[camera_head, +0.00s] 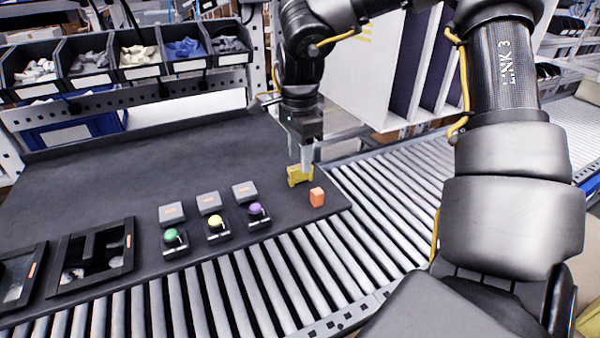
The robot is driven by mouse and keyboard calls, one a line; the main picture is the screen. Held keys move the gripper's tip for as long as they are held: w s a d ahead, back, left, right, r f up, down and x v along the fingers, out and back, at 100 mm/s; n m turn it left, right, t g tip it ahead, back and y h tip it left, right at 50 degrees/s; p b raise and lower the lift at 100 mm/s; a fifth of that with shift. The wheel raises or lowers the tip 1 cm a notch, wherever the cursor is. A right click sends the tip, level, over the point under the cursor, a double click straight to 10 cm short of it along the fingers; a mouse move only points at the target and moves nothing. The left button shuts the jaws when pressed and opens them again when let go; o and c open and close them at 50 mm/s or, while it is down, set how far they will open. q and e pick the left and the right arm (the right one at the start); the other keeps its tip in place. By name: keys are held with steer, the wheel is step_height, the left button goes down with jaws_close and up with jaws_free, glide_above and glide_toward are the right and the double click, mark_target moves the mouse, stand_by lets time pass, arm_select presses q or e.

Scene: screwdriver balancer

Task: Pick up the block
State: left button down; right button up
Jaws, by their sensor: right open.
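My left gripper is not in view.
Green (171,236), yellow (214,223) and purple (255,209) knobs sit on small dark bases at the table's front edge, with grey boxes behind them. A black tray (133,262) lies at left. A roller conveyor (385,180) runs along the front and right. Parts bins (85,82) stand behind.

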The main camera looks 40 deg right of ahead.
mark_target(300, 179)
step_height(300, 179, down, 5)
steer(key=shift+d+r+p, duration=0.1)
steer(key=shift+r+p, duration=0.05)
steer(key=shift+p, duration=0.45)
steer(key=shift+r, duration=0.1)
steer(key=shift+c, duration=0.2)
jaws_close()
